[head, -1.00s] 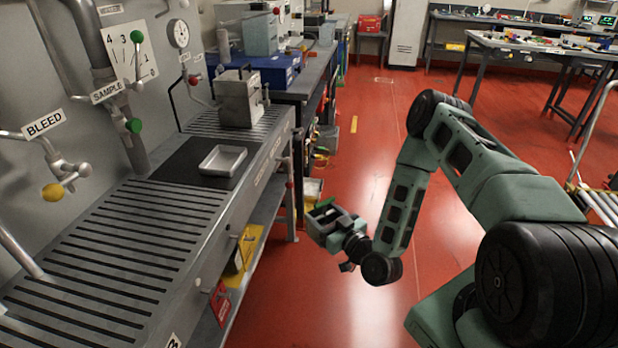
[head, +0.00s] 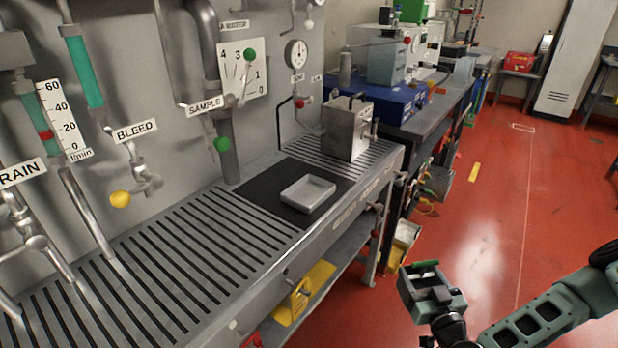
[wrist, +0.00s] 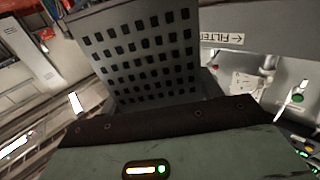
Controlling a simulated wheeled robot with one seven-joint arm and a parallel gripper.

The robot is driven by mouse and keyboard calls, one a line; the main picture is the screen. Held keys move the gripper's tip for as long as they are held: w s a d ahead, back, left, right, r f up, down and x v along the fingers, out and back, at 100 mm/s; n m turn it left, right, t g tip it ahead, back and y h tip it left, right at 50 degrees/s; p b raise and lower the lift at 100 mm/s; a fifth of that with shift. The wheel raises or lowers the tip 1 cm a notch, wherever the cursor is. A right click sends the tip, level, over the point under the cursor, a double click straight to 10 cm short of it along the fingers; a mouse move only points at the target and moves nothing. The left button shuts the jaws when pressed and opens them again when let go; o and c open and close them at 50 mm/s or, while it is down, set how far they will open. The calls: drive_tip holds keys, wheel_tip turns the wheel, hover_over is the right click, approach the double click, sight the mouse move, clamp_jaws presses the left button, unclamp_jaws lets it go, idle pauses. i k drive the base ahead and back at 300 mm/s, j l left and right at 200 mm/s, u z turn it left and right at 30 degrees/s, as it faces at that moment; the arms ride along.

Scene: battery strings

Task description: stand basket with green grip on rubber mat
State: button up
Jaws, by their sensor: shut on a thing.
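My gripper (head: 432,290) is out over the red floor, to the right of the bench, and is shut on the basket. The basket's green grip (head: 424,264) shows at the jaws in the head view; I cannot make out the rest of it there. In the wrist view the basket (wrist: 145,55) is a grey box wall with rows of dark square holes, just beyond the jaws. The black rubber mat (head: 262,190) lies flat on the slatted bench, with a shallow grey tray (head: 307,193) on its right part. The mat's left part is bare.
A grey metal box (head: 348,128) stands on the bench behind the mat. The slatted bench top (head: 170,262) in front is clear.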

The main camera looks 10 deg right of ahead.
sight(300, 173)
drive_tip(key=i+l, duration=0.15)
drive_tip(key=l, duration=0.2)
drive_tip(key=i+l+u, duration=0.15)
drive_tip(key=l, duration=0.2)
drive_tip(key=i+l, duration=0.15)
drive_tip(key=l, duration=0.2)
drive_tip(key=i+l+u, duration=0.1)
drive_tip(key=l, duration=0.3)
drive_tip(key=i+l, duration=0.15)
drive_tip(key=l, duration=0.2)
drive_tip(key=i+l+u, duration=0.15)
drive_tip(key=l, duration=0.25)
